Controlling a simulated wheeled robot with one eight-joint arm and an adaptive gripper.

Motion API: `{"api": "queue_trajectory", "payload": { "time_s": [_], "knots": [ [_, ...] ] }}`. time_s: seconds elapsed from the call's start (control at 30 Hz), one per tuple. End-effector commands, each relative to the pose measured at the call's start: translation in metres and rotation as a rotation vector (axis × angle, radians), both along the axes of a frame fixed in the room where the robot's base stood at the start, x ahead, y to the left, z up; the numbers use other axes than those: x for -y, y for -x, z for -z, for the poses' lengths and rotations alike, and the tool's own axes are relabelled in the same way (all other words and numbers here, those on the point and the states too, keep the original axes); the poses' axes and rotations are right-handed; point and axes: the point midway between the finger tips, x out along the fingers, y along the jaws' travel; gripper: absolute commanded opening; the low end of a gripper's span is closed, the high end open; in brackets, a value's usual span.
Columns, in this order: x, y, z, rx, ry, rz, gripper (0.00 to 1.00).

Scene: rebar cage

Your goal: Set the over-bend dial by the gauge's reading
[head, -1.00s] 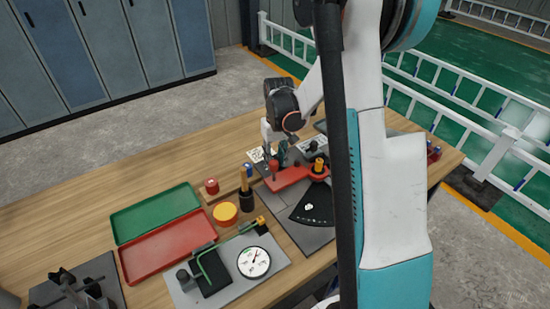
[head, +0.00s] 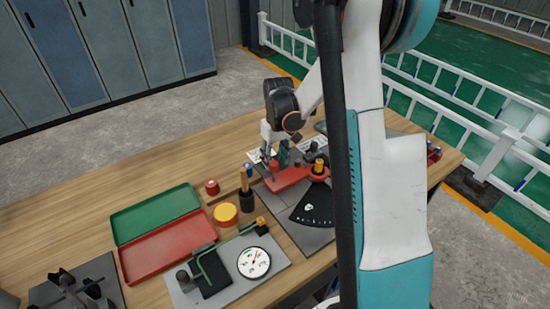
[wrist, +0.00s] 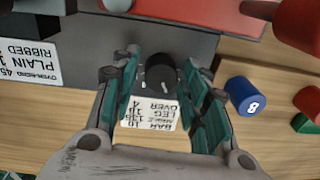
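The round white gauge (head: 254,262) lies on a grey plate at the front of the bench; its reading is too small to make out. A small black knob (wrist: 160,74), which looks like the over-bend dial, stands at the edge of a dark plate in the wrist view. My gripper (wrist: 162,100) is open above it, with green-padded fingers to either side of the knob and no clear contact. In the head view my gripper (head: 276,155) is at the bender's far end, behind the red arm (head: 288,179), and the knob is hidden there.
A printed card (wrist: 150,112) lies by the knob, and another card (wrist: 28,62) lists over-bend for plain and ribbed. A blue numbered cylinder (wrist: 246,96) stands right of the fingers. Green (head: 155,213) and red (head: 165,250) trays lie left.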

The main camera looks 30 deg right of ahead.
Motion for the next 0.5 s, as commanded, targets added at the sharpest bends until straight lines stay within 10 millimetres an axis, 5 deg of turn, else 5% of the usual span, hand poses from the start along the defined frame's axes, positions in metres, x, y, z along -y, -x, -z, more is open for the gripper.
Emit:
{"api": "queue_trajectory", "payload": {
  "time_s": [0.33, 0.5],
  "knots": [
    [0.000, 0.000, -0.001, 0.000, 0.000, 0.000, 0.49],
    [0.001, 0.000, -0.017, 0.000, 0.000, 0.001, 0.49]
  ]
}}
